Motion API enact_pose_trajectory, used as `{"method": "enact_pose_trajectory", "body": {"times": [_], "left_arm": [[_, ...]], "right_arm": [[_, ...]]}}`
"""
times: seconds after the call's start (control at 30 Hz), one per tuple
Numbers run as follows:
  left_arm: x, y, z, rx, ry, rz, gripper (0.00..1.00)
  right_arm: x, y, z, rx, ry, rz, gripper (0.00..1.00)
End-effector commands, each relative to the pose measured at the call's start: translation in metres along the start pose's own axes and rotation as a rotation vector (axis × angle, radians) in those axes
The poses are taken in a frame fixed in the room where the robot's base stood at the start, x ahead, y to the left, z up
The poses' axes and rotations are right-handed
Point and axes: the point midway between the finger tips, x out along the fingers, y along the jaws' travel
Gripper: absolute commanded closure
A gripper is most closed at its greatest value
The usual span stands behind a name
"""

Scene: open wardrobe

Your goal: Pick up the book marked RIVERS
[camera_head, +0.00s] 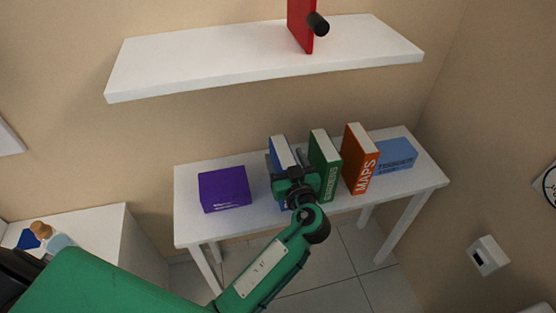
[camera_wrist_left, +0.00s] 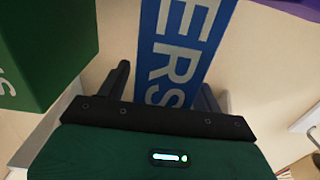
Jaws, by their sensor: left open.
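The blue book (camera_head: 281,148) stands upright on the white table, partly hidden behind my left gripper. In the left wrist view its blue spine (camera_wrist_left: 183,48) shows the white letters "ERS"; the rest of the word is out of view. My left gripper (camera_head: 290,172) is open at the book's spine. In the left wrist view its two dark fingers (camera_wrist_left: 163,88) are on either side of the spine, with a gap visible by the left finger. Whether either finger touches the book I cannot tell. My right gripper is not in view.
A green book (camera_head: 325,166) stands close to the right of the blue one, then an orange MAPS book (camera_head: 360,160) and a light blue box-like book (camera_head: 398,154). A purple box-like book (camera_head: 224,189) lies left on the white table (camera_head: 190,226). A white shelf (camera_head: 230,62) with a red object (camera_head: 300,25) hangs above.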

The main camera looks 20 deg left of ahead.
Motion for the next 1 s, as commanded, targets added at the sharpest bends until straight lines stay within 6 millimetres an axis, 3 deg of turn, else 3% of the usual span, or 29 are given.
{"method": "enact_pose_trajectory", "body": {"times": [0.37, 0.7, 1.0], "left_arm": [[-0.0041, -0.0001, 0.0005, 0.000, 0.000, -0.001, 0.34], [-0.0038, -0.0001, 0.0005, 0.001, 0.000, -0.001, 1.00], [-0.0036, 0.0000, -0.0009, 0.000, 0.002, -0.001, 1.00]], "right_arm": [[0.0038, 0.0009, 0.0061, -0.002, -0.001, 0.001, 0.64], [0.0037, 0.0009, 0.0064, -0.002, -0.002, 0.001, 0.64], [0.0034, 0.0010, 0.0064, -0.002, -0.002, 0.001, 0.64]]}}
